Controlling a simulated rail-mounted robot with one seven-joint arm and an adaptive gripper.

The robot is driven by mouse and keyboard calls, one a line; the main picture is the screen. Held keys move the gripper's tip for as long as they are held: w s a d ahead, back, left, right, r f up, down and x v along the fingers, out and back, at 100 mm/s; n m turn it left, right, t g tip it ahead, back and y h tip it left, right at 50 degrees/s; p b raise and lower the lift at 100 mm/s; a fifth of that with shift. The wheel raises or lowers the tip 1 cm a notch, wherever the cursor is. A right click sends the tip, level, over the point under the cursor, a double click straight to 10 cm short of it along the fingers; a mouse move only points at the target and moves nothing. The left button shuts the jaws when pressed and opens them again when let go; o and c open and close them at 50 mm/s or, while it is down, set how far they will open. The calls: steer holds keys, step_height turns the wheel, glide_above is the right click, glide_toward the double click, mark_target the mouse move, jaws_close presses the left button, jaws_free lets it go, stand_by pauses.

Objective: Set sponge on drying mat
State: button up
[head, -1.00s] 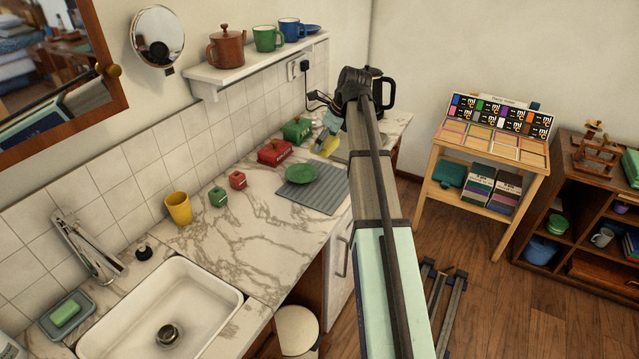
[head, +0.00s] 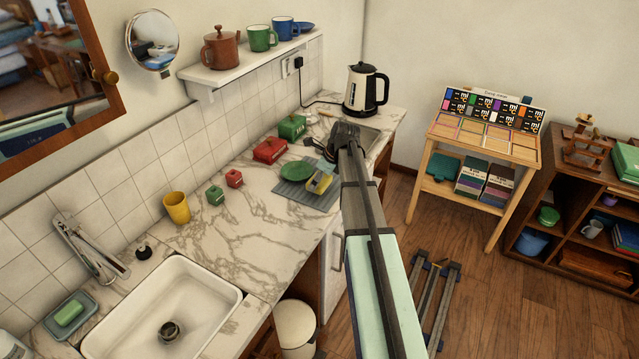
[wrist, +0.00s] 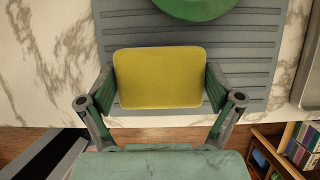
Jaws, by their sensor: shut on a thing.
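My gripper (wrist: 160,88) is shut on a yellow sponge (wrist: 158,78), with a finger on each side of it in the wrist view. The sponge also shows in the head view (head: 319,183), over the right part of the grey ribbed drying mat (head: 292,194). In the wrist view the sponge overlaps the near part of the mat (wrist: 118,40). I cannot tell whether it touches the mat. A green plate (head: 297,171) lies on the mat, beyond the sponge in the wrist view (wrist: 195,8).
Red (head: 270,149) and green (head: 292,126) boxes stand behind the mat by the tiled wall. A kettle (head: 362,90) stands at the counter's far end. Small canisters and a yellow cup (head: 177,207) stand left. The marble between mat and sink (head: 160,300) is clear.

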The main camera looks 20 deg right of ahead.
steer(key=shift+f, duration=1.05)
steer(key=o, duration=0.6)
steer(key=shift+f, duration=0.15)
steer(key=shift+o, duration=0.2)
steer(key=b+v, duration=0.2)
steer(key=v, duration=1)
steer(key=shift+r, duration=0.25)
